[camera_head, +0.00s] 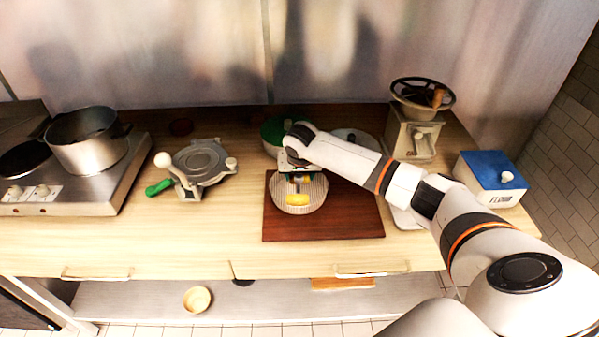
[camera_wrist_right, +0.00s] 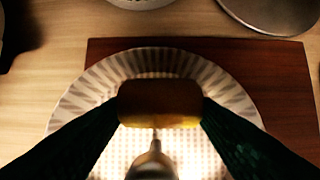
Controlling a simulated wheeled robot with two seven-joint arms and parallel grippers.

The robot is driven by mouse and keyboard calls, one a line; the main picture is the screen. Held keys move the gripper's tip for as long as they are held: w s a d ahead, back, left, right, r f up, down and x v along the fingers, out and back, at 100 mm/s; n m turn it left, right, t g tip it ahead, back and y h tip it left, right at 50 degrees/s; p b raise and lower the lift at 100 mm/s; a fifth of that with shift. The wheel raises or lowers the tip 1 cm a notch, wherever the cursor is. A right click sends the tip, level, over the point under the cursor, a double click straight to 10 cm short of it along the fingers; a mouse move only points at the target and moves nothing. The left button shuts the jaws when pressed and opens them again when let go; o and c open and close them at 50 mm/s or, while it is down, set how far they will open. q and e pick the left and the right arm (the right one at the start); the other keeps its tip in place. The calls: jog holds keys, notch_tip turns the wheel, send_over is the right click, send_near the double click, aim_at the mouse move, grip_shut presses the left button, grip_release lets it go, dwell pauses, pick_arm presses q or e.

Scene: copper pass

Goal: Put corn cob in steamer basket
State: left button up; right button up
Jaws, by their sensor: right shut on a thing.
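The yellow corn cob (camera_head: 297,200) is held crosswise between the fingertips of my right gripper (camera_head: 297,191). In the right wrist view the corn cob (camera_wrist_right: 160,103) spans the gap between both dark fingers, its upper side in shadow. The steamer basket (camera_head: 318,187) is a round, pale dish with a ribbed rim on the dark red board. It also shows in the right wrist view (camera_wrist_right: 228,92), directly behind the cob. The cob overlaps the basket's inside; I cannot tell whether it touches the bottom. My left gripper is not in view.
The dark red board (camera_head: 350,215) has free room right of the basket. A green-topped container (camera_head: 272,133) stands behind. A hand-cranked press (camera_head: 200,165) and a pot (camera_head: 88,145) on a stove are left. A grinder (camera_head: 410,135) and a blue-lidded flour box (camera_head: 490,177) are right.

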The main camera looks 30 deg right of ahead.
jog(key=shift+f, duration=0.15)
jog(key=o, duration=1)
jog(key=b+v, duration=0.1)
jog(key=v, duration=1.1)
jog(key=shift+b, duration=0.4)
